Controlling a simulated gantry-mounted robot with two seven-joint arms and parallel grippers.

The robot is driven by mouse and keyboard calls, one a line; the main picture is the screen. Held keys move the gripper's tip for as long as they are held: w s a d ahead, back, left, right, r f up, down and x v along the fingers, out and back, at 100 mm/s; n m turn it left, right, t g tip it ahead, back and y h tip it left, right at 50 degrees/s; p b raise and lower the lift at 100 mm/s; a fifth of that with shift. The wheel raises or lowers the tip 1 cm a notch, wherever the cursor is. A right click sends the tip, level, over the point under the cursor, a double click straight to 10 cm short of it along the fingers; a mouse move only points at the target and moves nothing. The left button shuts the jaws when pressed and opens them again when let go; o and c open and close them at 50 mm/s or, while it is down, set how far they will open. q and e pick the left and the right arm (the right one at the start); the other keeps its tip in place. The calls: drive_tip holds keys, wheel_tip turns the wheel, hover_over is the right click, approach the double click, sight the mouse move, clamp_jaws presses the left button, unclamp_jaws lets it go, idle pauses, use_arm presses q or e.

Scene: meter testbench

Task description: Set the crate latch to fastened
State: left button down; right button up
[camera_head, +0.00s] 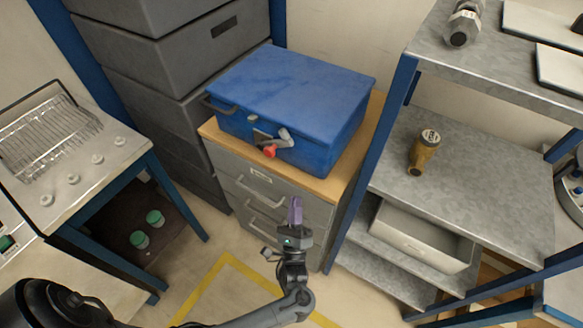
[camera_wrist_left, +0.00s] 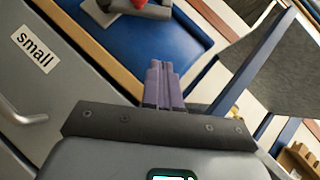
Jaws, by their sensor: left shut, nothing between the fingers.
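The blue crate (camera_head: 295,90) sits closed on the wooden top of a grey drawer cabinet. Its latch (camera_head: 283,139) is on the front face, a grey lever with a red tip (camera_head: 270,151) that points down to the left. I cannot tell whether the latch is fastened. My left gripper (camera_head: 295,203) is in front of the cabinet, below and apart from the latch, with its purple fingers shut and empty. In the left wrist view its fingers (camera_wrist_left: 163,78) point toward the blue crate (camera_wrist_left: 185,38), and the latch (camera_wrist_left: 140,7) is cut off at the top edge. My right gripper is not in view.
The cabinet's wooden top (camera_head: 325,188) juts out below the crate. A blue-framed metal shelf (camera_head: 470,175) stands close on the right. Grey stacked bins (camera_head: 160,70) stand on the left behind a bench with a wire rack (camera_head: 45,135). The floor before the cabinet is free.

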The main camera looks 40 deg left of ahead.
use_arm(q)
drive_tip(key=shift+w+d, duration=0.15)
drive_tip(key=shift+d, duration=0.05)
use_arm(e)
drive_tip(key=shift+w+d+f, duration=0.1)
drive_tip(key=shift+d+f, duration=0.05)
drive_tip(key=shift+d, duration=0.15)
use_arm(q)
approach(292, 145)
drive_tip(key=w+a+r, duration=0.2)
drive_tip(key=w+a, duration=0.1)
drive_tip(key=w, duration=0.2)
drive_tip(key=shift+s+a+r+p, duration=0.15)
drive_tip(key=shift+a+p, duration=0.1)
drive_tip(key=shift+p, duration=0.2)
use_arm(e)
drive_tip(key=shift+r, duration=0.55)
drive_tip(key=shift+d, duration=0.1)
